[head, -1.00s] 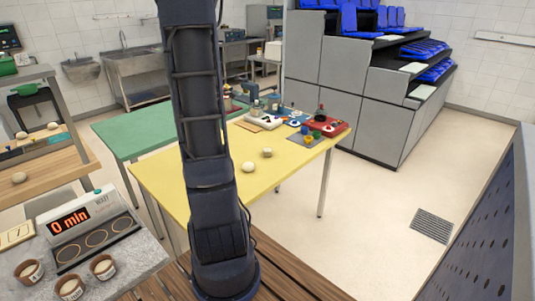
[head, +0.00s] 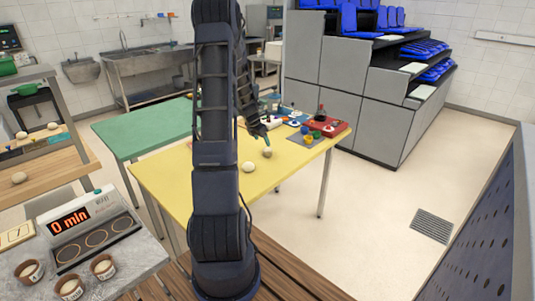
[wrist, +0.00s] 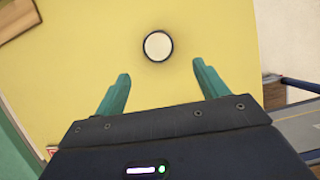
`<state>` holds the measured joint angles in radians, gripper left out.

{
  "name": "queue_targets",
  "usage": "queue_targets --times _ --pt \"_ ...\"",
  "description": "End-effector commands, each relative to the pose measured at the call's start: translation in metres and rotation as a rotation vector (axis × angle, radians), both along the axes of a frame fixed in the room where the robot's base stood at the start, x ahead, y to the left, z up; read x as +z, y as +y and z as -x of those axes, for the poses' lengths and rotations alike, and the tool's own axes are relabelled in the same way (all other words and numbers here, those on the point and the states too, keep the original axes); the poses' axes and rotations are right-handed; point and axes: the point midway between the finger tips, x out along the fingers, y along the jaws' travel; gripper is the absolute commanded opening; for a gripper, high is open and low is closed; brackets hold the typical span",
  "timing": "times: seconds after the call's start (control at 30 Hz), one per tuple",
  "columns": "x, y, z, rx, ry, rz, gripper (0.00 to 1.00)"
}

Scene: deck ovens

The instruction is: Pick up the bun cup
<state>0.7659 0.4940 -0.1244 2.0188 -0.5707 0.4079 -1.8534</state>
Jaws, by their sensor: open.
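The bun cup (head: 267,154) is a small pale round thing standing on the yellow table (head: 180,180). In the wrist view the bun cup (wrist: 158,46) shows from above as a whitish disc with a thin dark rim. My gripper (head: 263,139) is just above and beside it in the head view. In the wrist view my gripper (wrist: 160,68) has its two green fingers spread and empty. The cup lies ahead of the fingertips, roughly midway between them, and apart from both.
A pale round ball (head: 248,167) lies on the table near the bun cup. Red tray (head: 338,127) and small coloured items stand at the table's far right end. Several feet of floor are clear right of the table. A scale (head: 88,225) and cups (head: 69,287) are at lower left.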

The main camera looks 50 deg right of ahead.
Motion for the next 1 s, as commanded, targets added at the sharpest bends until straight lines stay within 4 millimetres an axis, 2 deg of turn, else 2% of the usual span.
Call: queue_targets --times 0.3,0.57,0.9,1.0 --pt "-0.038 -0.015 0.002 -0.002 0.002 -0.002 0.73" --pt "-0.048 -0.022 0.001 -0.001 0.0 -0.001 0.73" --pt "-0.083 -0.041 0.002 -0.002 0.001 -0.002 0.73" --pt "-0.086 -0.043 0.002 -0.002 -0.001 -0.001 0.73"
